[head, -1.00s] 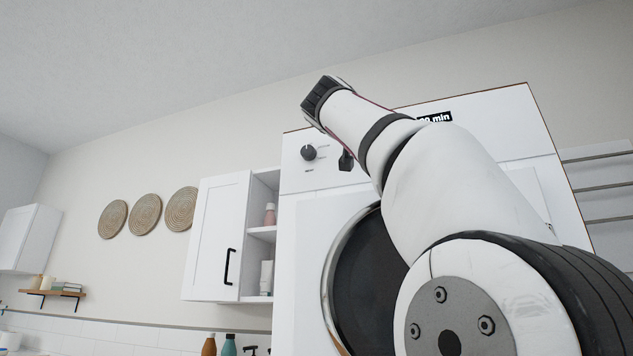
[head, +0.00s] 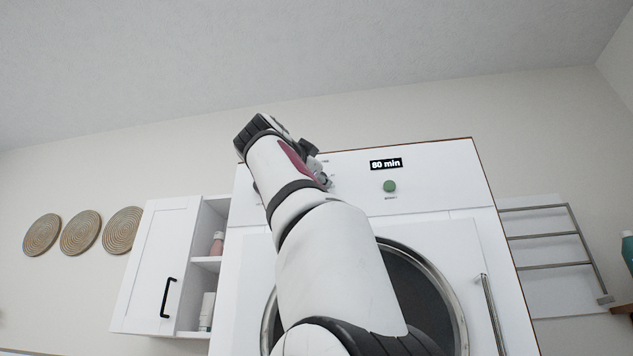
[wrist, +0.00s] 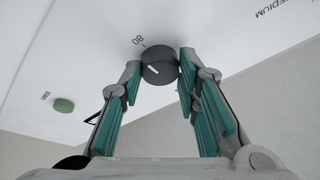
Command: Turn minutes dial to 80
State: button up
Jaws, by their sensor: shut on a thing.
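The minutes dial (wrist: 158,68) is a dark round knob with a short white mark, on the white front panel in the wrist view. A printed "80" (wrist: 138,40) with a small tick stands beside it. My gripper (wrist: 162,72) has its two teal-padded fingers on either side of the dial, shut on it. In the head view my gripper (head: 318,168) is at the panel's left part and my arm hides the dial. The display (head: 386,164) on the panel reads "80 min".
A green button (head: 390,186) sits below the display and also shows in the wrist view (wrist: 64,105). The machine's round door (head: 455,300) is partly behind my arm. A white cabinet (head: 160,260) stands left, a towel rack (head: 545,235) right.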

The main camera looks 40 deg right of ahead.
jog(key=o, duration=1.2)
jog(key=shift+c, duration=0.2)
jog(key=v, duration=1.2)
jog(key=shift+w+f, duration=0.1)
